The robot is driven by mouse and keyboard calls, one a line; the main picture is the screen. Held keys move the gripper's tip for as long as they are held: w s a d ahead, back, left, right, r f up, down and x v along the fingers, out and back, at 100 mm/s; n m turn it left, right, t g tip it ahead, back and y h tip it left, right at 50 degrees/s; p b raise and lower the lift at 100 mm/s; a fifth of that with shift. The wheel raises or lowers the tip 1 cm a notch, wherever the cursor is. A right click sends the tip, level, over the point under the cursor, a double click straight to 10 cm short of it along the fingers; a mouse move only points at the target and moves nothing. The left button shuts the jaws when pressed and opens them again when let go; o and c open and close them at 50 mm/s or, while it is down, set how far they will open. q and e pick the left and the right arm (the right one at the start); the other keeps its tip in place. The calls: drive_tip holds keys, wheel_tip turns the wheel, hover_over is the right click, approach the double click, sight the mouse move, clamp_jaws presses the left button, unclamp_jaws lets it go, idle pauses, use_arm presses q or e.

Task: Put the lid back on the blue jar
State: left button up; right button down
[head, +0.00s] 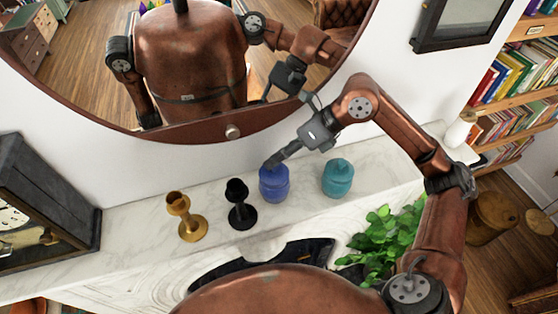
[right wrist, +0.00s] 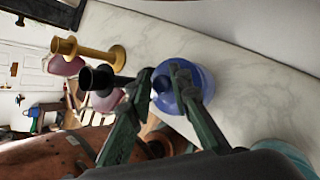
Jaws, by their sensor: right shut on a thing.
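The blue jar (head: 273,189) stands upright on the marble mantel, between a black candlestick and a teal jar. It also shows in the right wrist view (right wrist: 203,78). Its blue lid (right wrist: 161,84) is between the fingers of my right gripper (head: 272,163), at the mouth of the jar. My right gripper is shut on the lid and reaches down from the upper right. The lid lines up with the jar, but the fingers hide part of it, and I cannot tell whether it is fully seated. My left gripper does not show directly.
A black candlestick (head: 240,207) and a gold candlestick (head: 186,220) stand left of the blue jar. A lidded teal jar (head: 337,180) stands to its right. A dark clock (head: 45,205) is at the far left. A round mirror (head: 232,131) hangs close behind. A plant (head: 385,240) is in front.

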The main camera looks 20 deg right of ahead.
drive_tip(key=c, duration=1.7)
unclamp_jaws()
drive_tip(key=shift+o, duration=0.2)
drive_tip(key=o, duration=0.4)
drive_tip(key=shift+o, duration=0.2)
drive_tip(key=shift+r, duration=0.1)
drive_tip(key=shift+r+p, duration=1.9)
drive_tip(key=shift+r, duration=1.55)
drive_tip(key=shift+c, duration=0.7)
